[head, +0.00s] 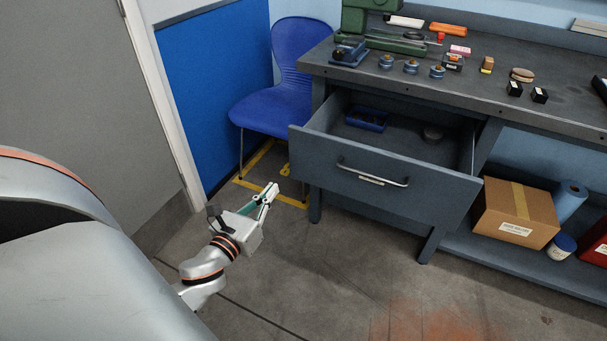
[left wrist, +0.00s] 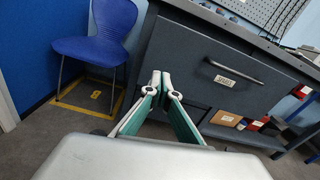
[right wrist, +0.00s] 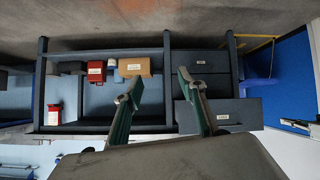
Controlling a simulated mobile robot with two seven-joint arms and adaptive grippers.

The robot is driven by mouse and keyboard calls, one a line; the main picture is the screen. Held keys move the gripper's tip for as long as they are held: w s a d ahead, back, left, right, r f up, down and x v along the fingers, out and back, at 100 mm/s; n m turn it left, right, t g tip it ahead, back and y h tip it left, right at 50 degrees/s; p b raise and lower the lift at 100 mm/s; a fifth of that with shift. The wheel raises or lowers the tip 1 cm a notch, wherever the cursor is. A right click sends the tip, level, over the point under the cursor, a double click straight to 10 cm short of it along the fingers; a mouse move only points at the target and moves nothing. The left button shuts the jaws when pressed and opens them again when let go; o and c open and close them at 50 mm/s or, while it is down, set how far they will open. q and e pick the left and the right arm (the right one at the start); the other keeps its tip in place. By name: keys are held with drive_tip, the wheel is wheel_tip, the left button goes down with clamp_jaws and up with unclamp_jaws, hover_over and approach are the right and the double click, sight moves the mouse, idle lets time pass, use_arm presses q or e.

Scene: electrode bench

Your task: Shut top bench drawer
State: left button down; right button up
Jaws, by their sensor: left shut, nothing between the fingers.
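The top bench drawer (head: 330,155) is pulled out of the grey bench and shows its open inside. Its front has a silver bar handle (head: 372,177) with a label below. The drawer front also shows close ahead in the left wrist view (left wrist: 205,55). My left gripper (head: 270,191) is low, to the left of the drawer front and apart from it, its fingertips together and empty. Its fingers also show in the left wrist view (left wrist: 160,80). My right gripper (right wrist: 157,85) shows only in the right wrist view, fingers spread and empty, with the bench beyond.
A blue chair (head: 275,105) stands left of the bench. A cardboard box (head: 497,218) sits on the lower shelf. Floor before the drawer is clear.

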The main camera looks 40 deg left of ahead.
use_arm(q)
drive_tip(key=m, duration=0.1)
approach(299, 154)
drive_tip(key=x, duration=0.5)
drive_tip(key=shift+w+f, duration=0.1)
drive_tip(key=shift+w, duration=0.25)
drive_tip(key=shift+w+a, duration=0.15)
drive_tip(key=shift+w, duration=0.45)
use_arm(e)
drive_tip(key=shift+s+d, duration=0.15)
drive_tip(key=shift+s, duration=0.05)
use_arm(q)
drive_tip(key=shift+w+b, duration=0.1)
drive_tip(key=shift+b, duration=0.2)
use_arm(e)
drive_tip(key=shift+w+r, duration=0.1)
drive_tip(key=shift+w, duration=0.05)
